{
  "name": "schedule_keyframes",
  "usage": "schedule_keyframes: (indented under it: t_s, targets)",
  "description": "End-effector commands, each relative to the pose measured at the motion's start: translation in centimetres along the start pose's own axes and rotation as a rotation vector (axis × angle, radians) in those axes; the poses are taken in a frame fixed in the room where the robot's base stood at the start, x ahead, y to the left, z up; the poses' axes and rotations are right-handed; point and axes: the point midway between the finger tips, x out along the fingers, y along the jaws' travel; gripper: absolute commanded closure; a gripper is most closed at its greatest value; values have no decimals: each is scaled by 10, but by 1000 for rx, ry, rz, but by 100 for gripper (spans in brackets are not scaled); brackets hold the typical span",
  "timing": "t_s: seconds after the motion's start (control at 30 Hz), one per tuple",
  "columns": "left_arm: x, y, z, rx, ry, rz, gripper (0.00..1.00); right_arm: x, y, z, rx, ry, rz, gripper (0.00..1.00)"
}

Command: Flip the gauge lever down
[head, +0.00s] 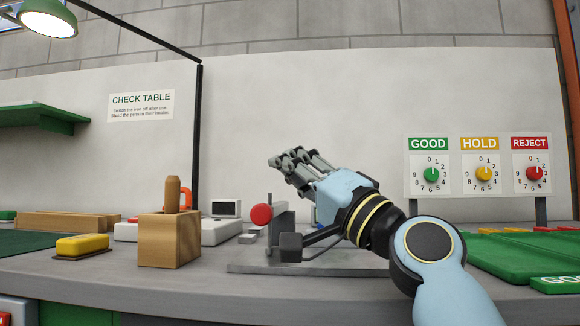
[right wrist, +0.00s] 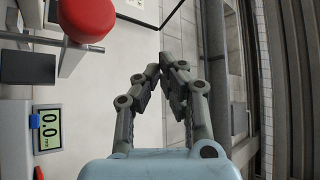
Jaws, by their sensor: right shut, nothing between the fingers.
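The gauge stands on a flat grey base plate (head: 250,268) on the bench, in the middle of the head view. A red round knob (head: 261,214) sits on its lever bar beside a grey upright (head: 281,218); it also shows at the top left of the right wrist view (right wrist: 86,16). The gauge's display (right wrist: 49,129) reads 0.0. My right gripper (head: 288,159) is shut and empty, above and a little right of the knob, apart from it. Its fingers (right wrist: 162,72) converge in the right wrist view. My right wrist hides part of the gauge.
A wooden block with a peg (head: 168,240) and a yellow block (head: 82,244) stand left of the gauge. A white device (head: 222,230) is behind.

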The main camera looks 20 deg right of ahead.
Motion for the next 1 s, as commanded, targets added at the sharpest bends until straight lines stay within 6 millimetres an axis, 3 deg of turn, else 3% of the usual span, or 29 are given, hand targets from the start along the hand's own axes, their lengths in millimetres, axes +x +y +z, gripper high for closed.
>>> schedule_keyframes:
  t_s: [0.33, 0.73, 1.0]
  targets:
    - [0, 0, 1, 0, 0, 0, 100, -11, 2, 0, -3, -2, 4, 100]
    - [0, 0, 1, 0, 0, 0, 100, -96, 2, 2, -2, -7, 6, 100]
    - [0, 0, 1, 0, 0, 0, 100, -118, 0, 0, 0, -1, 0, 100]
